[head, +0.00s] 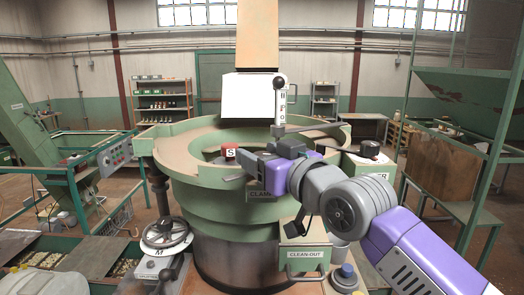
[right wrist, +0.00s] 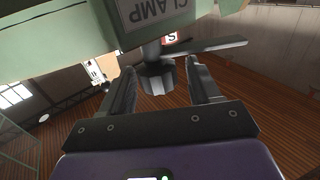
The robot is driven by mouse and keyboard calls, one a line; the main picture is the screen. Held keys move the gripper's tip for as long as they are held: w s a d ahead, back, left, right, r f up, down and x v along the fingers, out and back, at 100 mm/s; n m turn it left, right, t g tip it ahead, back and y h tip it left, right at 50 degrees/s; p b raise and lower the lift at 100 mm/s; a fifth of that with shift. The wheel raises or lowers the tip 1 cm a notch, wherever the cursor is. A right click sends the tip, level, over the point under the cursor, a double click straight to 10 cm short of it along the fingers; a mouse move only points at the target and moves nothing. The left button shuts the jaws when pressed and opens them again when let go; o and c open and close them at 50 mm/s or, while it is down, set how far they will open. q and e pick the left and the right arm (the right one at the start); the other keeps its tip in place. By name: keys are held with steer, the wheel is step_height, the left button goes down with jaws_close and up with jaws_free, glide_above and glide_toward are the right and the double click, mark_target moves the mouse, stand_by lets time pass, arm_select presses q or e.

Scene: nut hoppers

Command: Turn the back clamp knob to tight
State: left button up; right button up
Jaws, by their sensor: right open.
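The label CLAMP (head: 260,194) is on the green bowl's side, partly behind my right gripper (head: 262,168). In the right wrist view the CLAMP plate (right wrist: 158,10) is at the top. Just below it is a dark round clamp knob (right wrist: 158,77) with a flat grey bar (right wrist: 205,47) reaching to the right. My right gripper (right wrist: 163,88) is open, with one finger on each side of the knob; contact is not clear. In the head view my gripper hides this knob. Whether it is the back clamp cannot be told. My left gripper is not in view.
A handwheel (head: 166,234) is front left.

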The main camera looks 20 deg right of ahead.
steer(key=shift+w, duration=0.15)
jaws_close()
